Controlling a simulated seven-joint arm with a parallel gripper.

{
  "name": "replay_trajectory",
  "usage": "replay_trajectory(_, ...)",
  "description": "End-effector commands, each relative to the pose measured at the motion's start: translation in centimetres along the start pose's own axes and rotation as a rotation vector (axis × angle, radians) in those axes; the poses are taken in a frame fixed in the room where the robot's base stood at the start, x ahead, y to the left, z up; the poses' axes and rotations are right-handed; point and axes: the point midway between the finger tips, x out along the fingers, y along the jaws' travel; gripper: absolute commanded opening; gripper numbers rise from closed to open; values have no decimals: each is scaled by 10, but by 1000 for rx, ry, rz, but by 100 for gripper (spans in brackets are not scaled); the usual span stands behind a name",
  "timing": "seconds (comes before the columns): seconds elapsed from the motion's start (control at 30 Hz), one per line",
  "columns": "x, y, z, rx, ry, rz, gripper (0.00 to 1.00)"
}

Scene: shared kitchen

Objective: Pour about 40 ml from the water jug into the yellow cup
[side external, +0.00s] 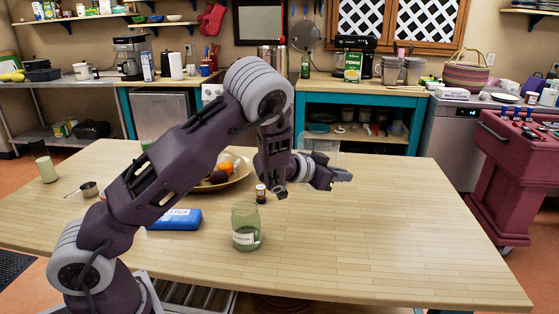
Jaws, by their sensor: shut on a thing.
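My gripper (342,176) is over the right-middle part of the wooden table, turned sideways and pointing right. It is shut on a clear, see-through vessel that looks like the water jug (320,142), which shows just behind and above the fingers. The jug's grip point and water level are too small to tell. I cannot make out a clearly yellow cup; my arm hides part of the table. A pale yellow-green cup (45,169) stands upright at the table's far left, well away from my gripper.
A green glass jar (246,236) with a label stands at the table's front middle. A blue box (175,219), a small dark bottle (261,194), a fruit bowl (240,176) and a small metal cup (90,189) are near my arm. The table's right side is clear.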

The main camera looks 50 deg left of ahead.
Motion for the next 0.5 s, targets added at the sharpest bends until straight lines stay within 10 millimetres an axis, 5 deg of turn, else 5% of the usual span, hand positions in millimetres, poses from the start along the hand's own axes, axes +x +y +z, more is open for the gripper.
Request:
replay_trajectory(0.2,-29,-19,16,8,-2,14,0)
replay_trajectory(0.5,-30,-20,17,10,0,19,0)
